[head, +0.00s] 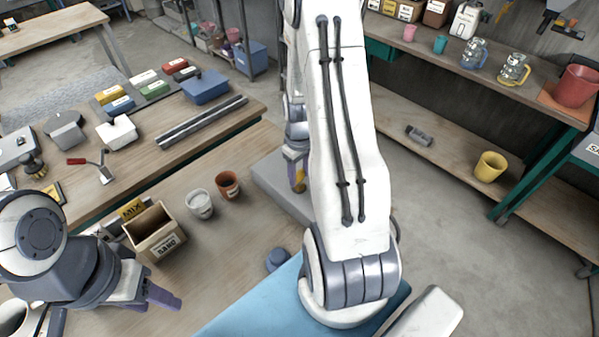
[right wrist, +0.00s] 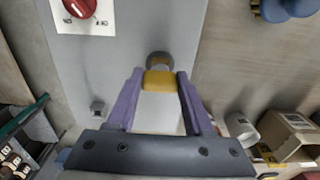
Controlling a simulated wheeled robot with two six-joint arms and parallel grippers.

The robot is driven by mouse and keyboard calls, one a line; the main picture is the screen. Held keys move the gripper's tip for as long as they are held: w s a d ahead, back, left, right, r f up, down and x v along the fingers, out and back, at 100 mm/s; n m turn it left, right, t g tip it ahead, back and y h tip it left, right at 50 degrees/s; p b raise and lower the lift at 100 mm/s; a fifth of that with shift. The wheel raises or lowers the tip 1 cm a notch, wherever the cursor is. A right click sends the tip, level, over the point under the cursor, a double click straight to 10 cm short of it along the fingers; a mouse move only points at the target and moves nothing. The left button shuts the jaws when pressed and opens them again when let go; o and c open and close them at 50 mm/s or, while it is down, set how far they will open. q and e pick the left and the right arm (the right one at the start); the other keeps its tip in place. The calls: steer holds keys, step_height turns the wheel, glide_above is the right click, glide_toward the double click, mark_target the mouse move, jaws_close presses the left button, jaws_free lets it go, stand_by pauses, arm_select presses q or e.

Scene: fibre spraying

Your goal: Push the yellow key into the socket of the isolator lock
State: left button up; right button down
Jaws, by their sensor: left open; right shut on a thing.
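My right gripper (right wrist: 158,88) is shut on the yellow key (right wrist: 160,81), held between its purple fingertips over a grey panel (right wrist: 125,45). A round brownish-grey piece (right wrist: 158,59), which looks like the lock socket, lies directly beyond the key; I cannot tell whether the key is inside it. In the head view, the right gripper (head: 296,170) is partly hidden behind my arm, with the yellow key (head: 300,186) below it and the grey panel (head: 265,174) around it. My left gripper (head: 163,296) is open and empty at lower left.
A red rotary switch (right wrist: 80,7) on a white plate and a small grey block (right wrist: 97,108) sit on the panel. On the bench, a SAND box (head: 156,236), a white cup (head: 200,204) and a brown pot (head: 228,184) stand between the left gripper and the panel.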

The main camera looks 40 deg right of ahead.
mark_target(299, 172)
steer(key=shift+f, duration=0.2)
steer(key=shift+c, duration=1)
jaws_free()
step_height(299, 172, up, 11)
steer(key=shift+f+b, duration=0.2)
steer(key=shift+b, duration=0.8)
